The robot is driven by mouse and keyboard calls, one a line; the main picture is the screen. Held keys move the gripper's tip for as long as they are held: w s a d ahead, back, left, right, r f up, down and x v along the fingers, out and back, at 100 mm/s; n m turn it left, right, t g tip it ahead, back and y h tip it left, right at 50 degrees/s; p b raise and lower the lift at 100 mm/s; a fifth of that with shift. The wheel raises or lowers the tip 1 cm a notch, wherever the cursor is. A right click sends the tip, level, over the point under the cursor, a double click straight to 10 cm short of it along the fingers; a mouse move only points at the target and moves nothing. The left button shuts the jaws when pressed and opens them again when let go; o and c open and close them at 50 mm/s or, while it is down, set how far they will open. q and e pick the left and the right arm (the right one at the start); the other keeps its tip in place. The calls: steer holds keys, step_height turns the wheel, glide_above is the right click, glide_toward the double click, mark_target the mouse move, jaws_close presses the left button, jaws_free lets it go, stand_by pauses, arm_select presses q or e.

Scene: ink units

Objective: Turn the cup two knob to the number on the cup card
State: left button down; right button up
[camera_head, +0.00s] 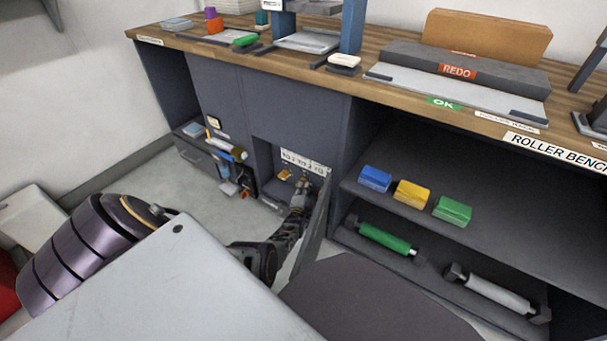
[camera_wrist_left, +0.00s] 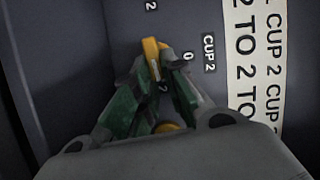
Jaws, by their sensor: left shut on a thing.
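The cup two knob (camera_wrist_left: 151,50) is yellow and sits on a dark panel beside a "CUP 2" label (camera_wrist_left: 208,53) in the left wrist view. My left gripper (camera_wrist_left: 158,76) is shut on it, its fingertips hiding part of it. Small digits, a 0 and 2s, stand around the knob. A white strip (camera_wrist_left: 244,60) to the right carries lettering with "CUP 2" and "2 TO"; it also shows in the head view (camera_head: 304,162). In the head view my left gripper (camera_head: 301,190) reaches into the open compartment under the bench. My right gripper is not in view.
A second yellow part (camera_wrist_left: 168,127) shows behind the fingers in the left wrist view. An open door (camera_head: 318,222) stands close right of the gripper. The shelf at right holds blue (camera_head: 375,179), yellow (camera_head: 411,194) and green (camera_head: 452,210) blocks, with rollers (camera_head: 386,238) below.

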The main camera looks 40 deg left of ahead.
arm_select(q)
steer(key=shift+d, duration=0.1)
stand_by(0.3)
steer(key=c, duration=1.5)
jaws_free()
steer(key=shift+s+d, duration=0.1)
steer(key=shift+s, duration=0.15)
steer(key=shift+v, duration=3.45)
steer(key=shift+o, duration=0.2)
